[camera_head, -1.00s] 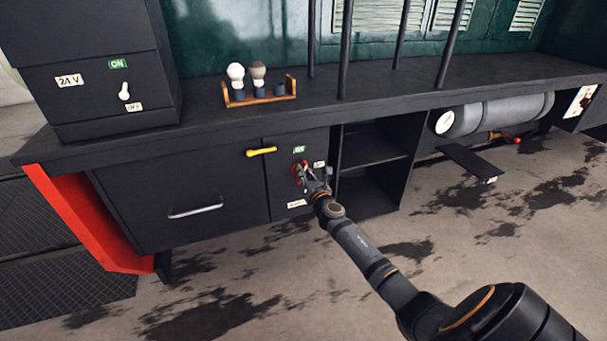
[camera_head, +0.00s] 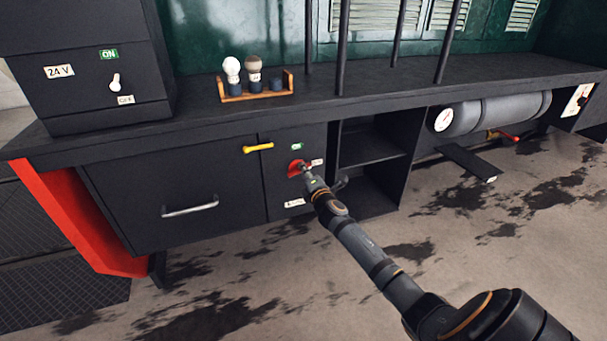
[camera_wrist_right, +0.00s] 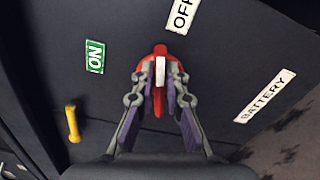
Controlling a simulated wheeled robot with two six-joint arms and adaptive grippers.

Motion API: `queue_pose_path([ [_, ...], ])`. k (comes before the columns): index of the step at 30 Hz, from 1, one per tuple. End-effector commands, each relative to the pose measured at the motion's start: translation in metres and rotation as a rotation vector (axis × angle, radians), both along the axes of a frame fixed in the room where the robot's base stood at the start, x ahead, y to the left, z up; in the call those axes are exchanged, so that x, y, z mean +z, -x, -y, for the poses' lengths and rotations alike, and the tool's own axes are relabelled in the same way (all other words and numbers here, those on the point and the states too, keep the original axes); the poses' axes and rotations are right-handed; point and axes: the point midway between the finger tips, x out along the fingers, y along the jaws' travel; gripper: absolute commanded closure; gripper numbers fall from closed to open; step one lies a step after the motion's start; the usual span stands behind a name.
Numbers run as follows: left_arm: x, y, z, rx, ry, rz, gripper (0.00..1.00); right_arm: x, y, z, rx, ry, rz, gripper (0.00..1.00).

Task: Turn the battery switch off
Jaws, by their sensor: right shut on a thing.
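The battery switch (camera_head: 294,168) is a red rotary knob on the dark cabinet front. It shows in the right wrist view (camera_wrist_right: 159,50) with a white mark along it. In that view the mark points up, between the green ON label (camera_wrist_right: 95,57) and the white OFF label (camera_wrist_right: 183,15), closer in direction to OFF. The BATTERY label (camera_wrist_right: 265,96) is right of it. My right gripper (camera_head: 307,174) is shut on the knob, one finger on each side; its fingers (camera_wrist_right: 160,88) hide part of the knob. My left gripper is not in view.
A yellow handle (camera_head: 258,148) is left of the switch and a drawer with a metal handle (camera_head: 190,210) is farther left. Open shelves (camera_head: 370,150) are to the right. A 24 V box with a white toggle (camera_head: 116,83) and a small bulb rack (camera_head: 255,96) stand on the counter.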

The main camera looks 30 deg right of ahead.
Motion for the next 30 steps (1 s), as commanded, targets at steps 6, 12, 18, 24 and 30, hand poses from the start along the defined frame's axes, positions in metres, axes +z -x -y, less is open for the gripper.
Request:
queue_pose_path([
  [6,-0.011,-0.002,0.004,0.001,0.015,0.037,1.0,-0.004,0.0,0.001,-0.001,-0.146,0.034,1.0],
  [12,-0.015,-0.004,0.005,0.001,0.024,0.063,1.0,-0.005,0.0,0.001,-0.001,-0.236,0.055,1.0],
  [18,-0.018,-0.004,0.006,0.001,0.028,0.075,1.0,-0.005,0.001,0.001,-0.002,-0.282,0.065,1.0],
  [24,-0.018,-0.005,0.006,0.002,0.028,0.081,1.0,-0.005,0.001,0.001,-0.002,-0.295,0.068,1.0],
  [30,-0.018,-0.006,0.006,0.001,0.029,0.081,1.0,-0.005,0.001,0.001,-0.002,-0.296,0.068,1.0],
])
